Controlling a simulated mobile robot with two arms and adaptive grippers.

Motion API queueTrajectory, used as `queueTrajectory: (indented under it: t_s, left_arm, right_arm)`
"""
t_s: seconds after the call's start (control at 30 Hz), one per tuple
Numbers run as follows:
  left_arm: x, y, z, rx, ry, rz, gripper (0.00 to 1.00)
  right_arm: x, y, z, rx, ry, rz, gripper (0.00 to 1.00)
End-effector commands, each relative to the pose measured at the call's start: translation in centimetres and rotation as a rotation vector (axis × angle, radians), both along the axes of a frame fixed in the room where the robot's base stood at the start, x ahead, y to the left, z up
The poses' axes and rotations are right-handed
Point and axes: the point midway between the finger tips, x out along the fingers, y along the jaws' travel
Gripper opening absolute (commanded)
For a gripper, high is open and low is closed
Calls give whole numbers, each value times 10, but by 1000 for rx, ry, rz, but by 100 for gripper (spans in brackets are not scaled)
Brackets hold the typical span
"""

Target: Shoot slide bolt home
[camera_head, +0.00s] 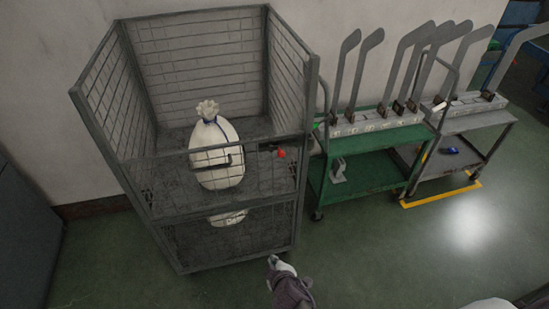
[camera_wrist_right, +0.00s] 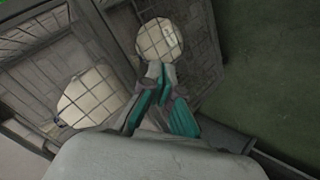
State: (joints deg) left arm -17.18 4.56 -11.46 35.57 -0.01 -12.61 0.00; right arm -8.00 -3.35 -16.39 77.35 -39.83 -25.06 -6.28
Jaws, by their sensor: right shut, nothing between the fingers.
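A mesh cage trolley (camera_head: 213,265) stands left of centre with a mesh front. A dark slide bolt (camera_head: 267,148) with a red knob (camera_head: 281,153) is at the right of its upper front; whether the bolt is home is too small to tell. My right gripper (camera_head: 273,262) is low in front of the cage near its bottom front edge, well below the bolt and apart from it. Its fingers are shut and empty, also in the right wrist view (camera_wrist_right: 158,75). The bolt cannot be made out in that view. My left gripper is not in view.
A white tied sack (camera_head: 218,165) is inside the cage, and another pale sack (camera_head: 228,218) shows lower down. A green cart (camera_head: 365,170) stands right of the cage, then a grey cart (camera_head: 465,135) with upright sock boards. Green floor (camera_head: 380,260) is clear in front.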

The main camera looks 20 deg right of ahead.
Motion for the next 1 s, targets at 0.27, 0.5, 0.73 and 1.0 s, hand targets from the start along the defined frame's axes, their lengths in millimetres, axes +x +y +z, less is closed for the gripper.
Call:
queueTrajectory:
  t_s: [0.27,0.5,0.73,1.0]
  left_arm:
    - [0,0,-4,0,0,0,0]
    - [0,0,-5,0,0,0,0]
    - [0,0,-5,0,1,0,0]
    - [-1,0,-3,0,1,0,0]
  right_arm:
    - [84,8,196,-199,-400,-9,0]
    - [94,1,272,-278,-539,-52,0]
    - [94,0,278,-285,-550,-57,0]
    - [101,-1,278,-285,-551,-56,0]
